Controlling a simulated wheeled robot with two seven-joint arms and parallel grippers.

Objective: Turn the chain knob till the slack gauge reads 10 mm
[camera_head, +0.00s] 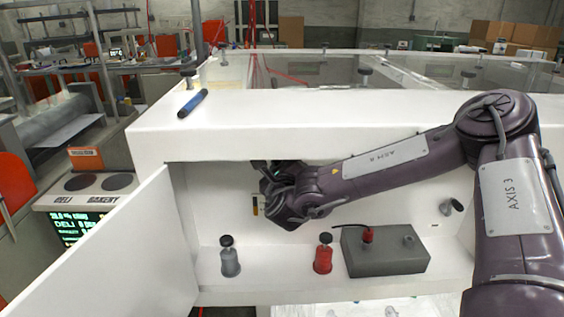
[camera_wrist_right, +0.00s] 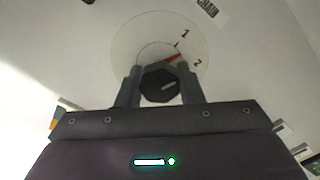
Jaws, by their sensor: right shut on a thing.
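My right gripper (camera_head: 268,172) reaches into the open white cabinet recess, against its back wall. Behind the knob is a pale round dial (camera_wrist_right: 136,42) with the numerals 1 and 2 and a red pointer near the 2. My left gripper is out of view.
A grey-based bottle (camera_head: 230,262), a red bottle (camera_head: 323,259) and a grey box (camera_head: 385,252) with a red fitting stand on the recess floor. The white door (camera_head: 110,255) hangs open at left.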

